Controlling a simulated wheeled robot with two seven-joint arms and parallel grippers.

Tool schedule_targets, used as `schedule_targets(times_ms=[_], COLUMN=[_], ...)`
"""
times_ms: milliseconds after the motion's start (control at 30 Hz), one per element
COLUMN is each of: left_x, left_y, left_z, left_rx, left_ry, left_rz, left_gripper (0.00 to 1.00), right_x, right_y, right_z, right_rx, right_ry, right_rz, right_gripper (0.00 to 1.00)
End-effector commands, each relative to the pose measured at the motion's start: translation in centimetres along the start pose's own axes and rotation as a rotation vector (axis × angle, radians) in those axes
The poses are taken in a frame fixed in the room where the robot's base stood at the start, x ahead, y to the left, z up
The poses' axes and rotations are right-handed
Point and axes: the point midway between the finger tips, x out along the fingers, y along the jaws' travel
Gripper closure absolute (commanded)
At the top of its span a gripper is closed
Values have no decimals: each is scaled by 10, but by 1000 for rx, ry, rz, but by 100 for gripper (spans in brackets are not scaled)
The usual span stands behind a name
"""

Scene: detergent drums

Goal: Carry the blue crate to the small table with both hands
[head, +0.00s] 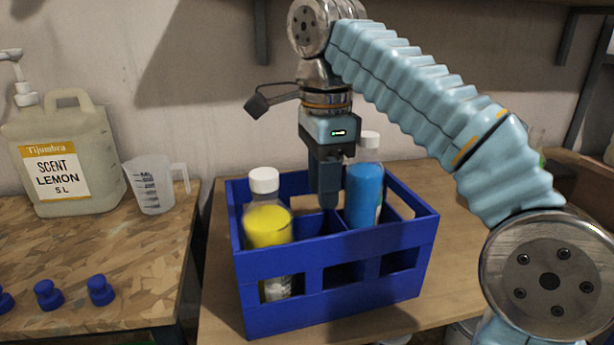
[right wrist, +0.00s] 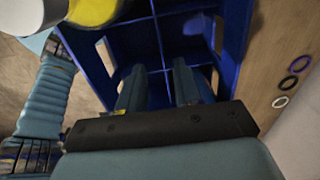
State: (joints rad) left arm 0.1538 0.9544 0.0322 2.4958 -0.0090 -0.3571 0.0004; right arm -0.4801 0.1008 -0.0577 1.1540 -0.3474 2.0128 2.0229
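The blue crate (head: 335,302) stands on a light wooden tabletop (head: 222,305). It holds a bottle with yellow contents and a white cap (head: 267,225) at the left. A blue bottle with a white cap (head: 363,195) stands in it further right. My right gripper (head: 328,200) points down into the crate between the bottles. The right wrist view (right wrist: 158,85) shows its two fingers apart, above the crate's dividers (right wrist: 160,40), with nothing clearly held. Whether the fingertips touch a divider cannot be told. My left gripper is not in view. I cannot tell which surface is the small table.
On the speckled board counter (head: 150,240) at the left stand a lemon detergent jug (head: 62,160) with a pump, a measuring jug (head: 152,185) and several blue caps (head: 101,290). A gap separates this counter from the crate's table. A wall is close behind.

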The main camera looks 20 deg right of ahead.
Motion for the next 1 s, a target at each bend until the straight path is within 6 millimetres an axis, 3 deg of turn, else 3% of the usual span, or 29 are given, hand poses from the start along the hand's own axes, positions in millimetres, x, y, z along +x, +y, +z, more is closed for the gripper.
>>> schedule_targets(times_ms=[267,733,1000], left_x=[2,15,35], left_y=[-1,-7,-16], left_z=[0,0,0], left_rx=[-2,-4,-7], left_ry=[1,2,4], left_rz=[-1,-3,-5], left_gripper=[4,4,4], right_x=[3,30,86], right_y=[-1,-1,0], right_z=[0,-1,0], right_rx=[0,3,0], right_ry=[-1,-1,1], right_rz=[0,0,1], right_gripper=[66,66,66])
